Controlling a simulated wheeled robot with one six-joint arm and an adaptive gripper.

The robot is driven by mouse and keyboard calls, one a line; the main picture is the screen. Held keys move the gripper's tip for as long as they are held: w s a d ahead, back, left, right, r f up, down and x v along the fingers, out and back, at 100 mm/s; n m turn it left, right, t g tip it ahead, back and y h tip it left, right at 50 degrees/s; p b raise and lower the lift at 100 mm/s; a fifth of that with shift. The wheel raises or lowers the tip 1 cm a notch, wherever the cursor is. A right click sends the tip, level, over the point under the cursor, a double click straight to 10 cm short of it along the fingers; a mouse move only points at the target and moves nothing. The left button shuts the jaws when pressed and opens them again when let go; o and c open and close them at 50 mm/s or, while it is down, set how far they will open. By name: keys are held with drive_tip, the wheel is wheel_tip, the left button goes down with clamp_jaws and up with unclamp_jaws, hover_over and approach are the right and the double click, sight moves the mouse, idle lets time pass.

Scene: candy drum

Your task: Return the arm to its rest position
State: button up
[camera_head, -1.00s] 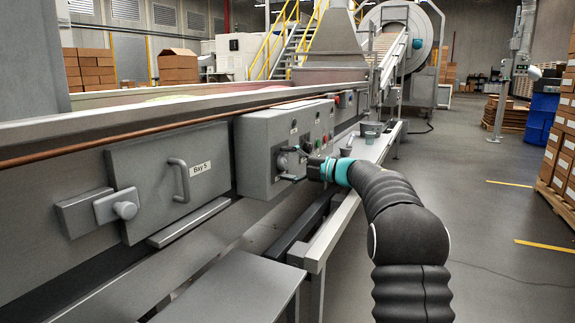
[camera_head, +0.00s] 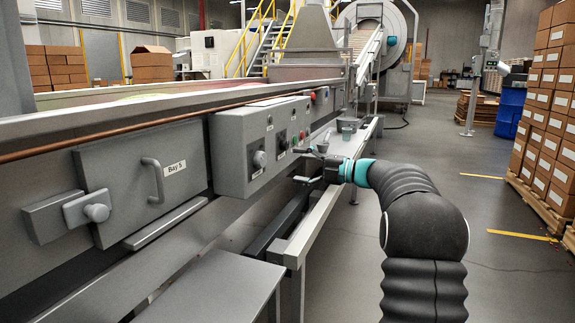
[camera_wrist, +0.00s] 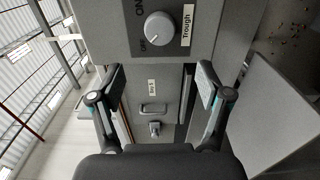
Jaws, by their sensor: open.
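My gripper (camera_head: 303,165) is open and empty, at the right side of the grey control box (camera_head: 230,160) in the head view. It is clear of the near dial knob (camera_head: 259,158) on the box's face. My black arm with a teal band reaches it from the lower right. In the wrist view, the open fingers of my gripper (camera_wrist: 162,85) frame a gap with nothing held. A round grey knob (camera_wrist: 160,27) labelled Trough lies beyond the fingertips at the top. Its pointer mark is on the side of the word OFF.
The Bay 5 door (camera_head: 140,180) with its handle is left of the box. A grey ledge (camera_head: 325,190) and small cups (camera_head: 346,134) lie along the machine. Stacked cartons (camera_head: 550,100) stand at right. The floor (camera_head: 500,270) right of my arm is open.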

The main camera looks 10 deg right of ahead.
drive_tip(key=shift+s+d, duration=0.25)
drive_tip(key=shift+d, duration=0.05)
